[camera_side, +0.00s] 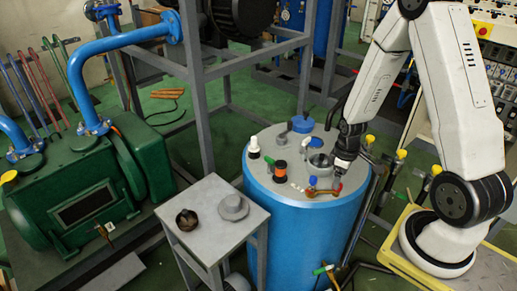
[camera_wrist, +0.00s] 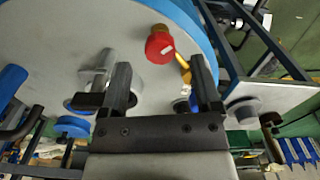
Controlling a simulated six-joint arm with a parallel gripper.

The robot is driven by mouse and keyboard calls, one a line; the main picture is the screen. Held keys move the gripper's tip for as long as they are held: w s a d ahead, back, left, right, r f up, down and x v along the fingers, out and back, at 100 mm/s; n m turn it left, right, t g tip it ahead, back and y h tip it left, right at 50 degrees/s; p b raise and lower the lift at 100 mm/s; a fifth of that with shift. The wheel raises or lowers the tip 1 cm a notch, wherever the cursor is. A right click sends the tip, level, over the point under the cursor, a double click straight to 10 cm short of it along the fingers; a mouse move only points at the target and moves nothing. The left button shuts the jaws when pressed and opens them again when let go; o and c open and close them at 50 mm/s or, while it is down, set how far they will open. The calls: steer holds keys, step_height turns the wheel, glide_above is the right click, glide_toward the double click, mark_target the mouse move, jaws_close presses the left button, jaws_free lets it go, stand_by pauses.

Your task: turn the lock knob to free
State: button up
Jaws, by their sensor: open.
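The blue drum (camera_side: 290,235) has a grey top with several fittings on it. In the wrist view a red knob (camera_wrist: 160,46) with a brass-yellow stem (camera_wrist: 183,66) stands on the grey top. In the picture it sits between and beyond my fingers. A small valve with a brass-orange body (camera_side: 318,190) shows near the drum's front rim in the side view. I cannot tell for certain which fitting is the lock knob. My gripper (camera_side: 340,170) (camera_wrist: 160,66) is low over the drum's right side. Its fingers are apart, with nothing visibly held.
A black-and-orange fitting (camera_side: 281,171), a white-and-black one (camera_side: 254,147) and a metal cup (camera_side: 320,161) stand near my gripper. A small grey table (camera_side: 212,245) at the drum's left holds a grey lid (camera_side: 233,207) and dark bowl (camera_side: 187,219). A frame post (camera_side: 193,80) rises behind.

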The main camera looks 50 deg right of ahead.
steer(key=shift+r, duration=2.5)
steer(key=a+r+m+t, duration=0.1)
steer(key=a+r, duration=0.3)
steer(key=a, duration=0.4)
steer(key=a+r+m+t, duration=0.1)
steer(key=a+r, duration=0.3)
steer(key=a, duration=0.4)
steer(key=shift+w+a+t, duration=0.15)
steer(key=shift+w+t, duration=0.05)
steer(key=shift+t, duration=0.1)
